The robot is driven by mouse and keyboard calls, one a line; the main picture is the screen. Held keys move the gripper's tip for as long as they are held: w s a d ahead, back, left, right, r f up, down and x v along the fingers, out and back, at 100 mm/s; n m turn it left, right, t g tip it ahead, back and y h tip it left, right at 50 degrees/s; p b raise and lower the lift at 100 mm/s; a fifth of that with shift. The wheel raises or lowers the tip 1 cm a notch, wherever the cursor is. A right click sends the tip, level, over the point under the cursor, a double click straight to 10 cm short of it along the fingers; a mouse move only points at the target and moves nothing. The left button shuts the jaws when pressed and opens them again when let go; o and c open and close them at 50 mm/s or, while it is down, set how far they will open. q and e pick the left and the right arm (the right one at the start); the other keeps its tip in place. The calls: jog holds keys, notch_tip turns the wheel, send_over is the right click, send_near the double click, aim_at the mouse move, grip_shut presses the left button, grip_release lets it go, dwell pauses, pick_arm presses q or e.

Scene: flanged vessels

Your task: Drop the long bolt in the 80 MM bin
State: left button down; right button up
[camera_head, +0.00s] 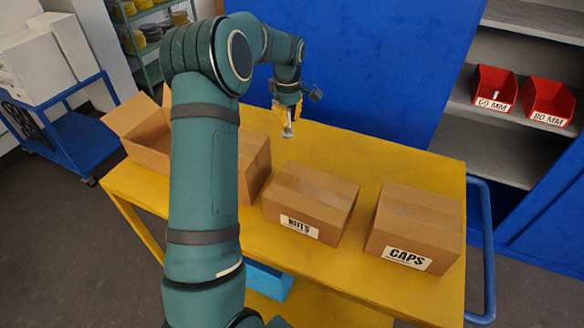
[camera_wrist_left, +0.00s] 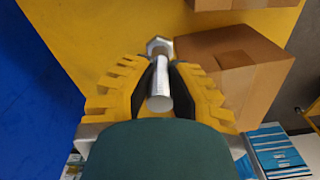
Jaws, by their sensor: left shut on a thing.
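My left gripper (camera_head: 287,112) is above the yellow cart top, behind the cardboard boxes in the head view. It is shut on a silver bolt (camera_head: 287,131). In the left wrist view the bolt (camera_wrist_left: 160,85) sits between the yellow fingers (camera_wrist_left: 160,92), with its hex head at the far end. The red 80 MM bin (camera_head: 549,119) stands on the grey shelf at the far right, beside the red 60 MM bin (camera_head: 494,103). A light-coloured bolt-like piece shows in the 60 MM bin. My right gripper is not in view.
The yellow cart (camera_head: 375,158) carries a NUTS box (camera_head: 312,186), a CAPS box (camera_head: 418,212) and an open box (camera_head: 143,128) at left. A blue cabinet panel (camera_head: 375,60) stands behind the cart. A blue cart handle (camera_head: 488,250) rises at the right.

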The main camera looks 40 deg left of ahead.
aim_at(285, 131)
pick_arm(q)
jog(key=f, duration=0.1)
jog(key=s+f, duration=0.1)
jog(key=b, duration=0.1)
jog(key=shift+s+d+f, duration=0.2)
jog(key=shift+s+f, duration=0.1)
jog(key=shift+f, duration=0.1)
jog(key=shift+s+f, duration=0.1)
jog(key=shift+f, duration=0.25)
jog(key=f, duration=0.7)
jog(key=shift+w+f, duration=0.25)
jog(key=shift+w, duration=0.1)
jog(key=shift+f, duration=1.45)
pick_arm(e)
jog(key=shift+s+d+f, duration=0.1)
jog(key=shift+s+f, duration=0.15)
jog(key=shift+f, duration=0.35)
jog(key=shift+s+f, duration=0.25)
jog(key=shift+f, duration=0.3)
pick_arm(q)
jog(key=shift+f+b, duration=0.1)
jog(key=shift+b, duration=0.25)
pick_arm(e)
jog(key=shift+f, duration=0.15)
pick_arm(q)
jog(key=c, duration=1)
grip_release()
